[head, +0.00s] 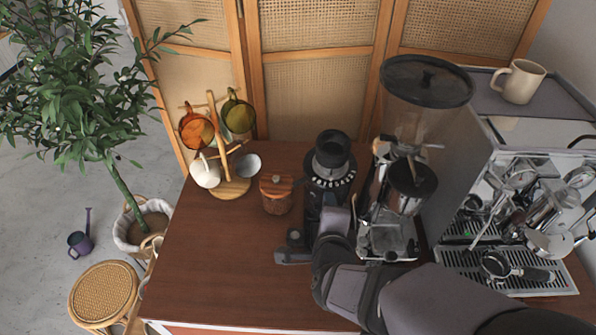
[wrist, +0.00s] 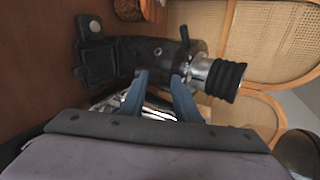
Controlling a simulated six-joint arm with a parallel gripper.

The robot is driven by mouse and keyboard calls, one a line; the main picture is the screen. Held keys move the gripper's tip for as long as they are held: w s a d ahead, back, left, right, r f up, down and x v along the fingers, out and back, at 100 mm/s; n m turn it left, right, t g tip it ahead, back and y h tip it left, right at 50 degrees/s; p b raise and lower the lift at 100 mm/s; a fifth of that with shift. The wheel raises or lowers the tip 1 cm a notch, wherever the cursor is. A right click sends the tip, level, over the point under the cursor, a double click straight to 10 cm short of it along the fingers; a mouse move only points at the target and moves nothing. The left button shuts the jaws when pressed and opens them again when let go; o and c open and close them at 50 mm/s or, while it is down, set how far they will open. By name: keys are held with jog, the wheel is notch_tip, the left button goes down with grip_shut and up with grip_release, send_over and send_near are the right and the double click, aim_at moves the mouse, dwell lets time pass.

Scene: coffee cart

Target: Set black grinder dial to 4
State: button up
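The black grinder (head: 316,200) stands upright on the cart, left of the larger silver grinder. Its dial (head: 330,180) is a dark ring with pale marks below the black hopper (head: 332,150). The marks are too small to read. In the wrist view the grinder (wrist: 150,52) appears sideways, with its ribbed black hopper (wrist: 227,80) to the right and a small black lever (wrist: 185,38) near its collar. My gripper (wrist: 160,77) has two blue-grey fingers spread apart with nothing visibly held. The fingertips lie close to the grinder body; contact cannot be told. In the head view, my wrist hides part of the grinder's lower right side.
A lidded wooden jar (head: 277,194) and a mug tree (head: 232,187) stand left of the grinder. The silver grinder (head: 398,222) and the espresso machine (head: 462,165) crowd the right. The wooden top (head: 215,260) is clear at front left.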

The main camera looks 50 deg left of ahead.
jog(key=t+y+b, duration=0.1)
jog(key=y+b, duration=0.1)
send_near(298, 184)
notch_tip(298, 184, down, 2)
jog(key=w+a, duration=0.3)
jog(key=n, duration=0.1)
jog(key=w+a+n, duration=0.1)
jog(key=n, duration=0.1)
jog(key=a+n+y+b, duration=0.1)
jog(key=shift+w+f+n, duration=0.25)
jog(key=shift+n, duration=0.15)
jog(key=shift+w+a, duration=0.1)
jog(key=shift+w, duration=0.05)
jog(key=shift+w+a, duration=0.2)
jog(key=p+x, duration=0.3)
jog(key=x, duration=0.3)
jog(key=shift+w+a+f, duration=0.1)
jog(key=shift+a+f, duration=0.05)
grip_shut()
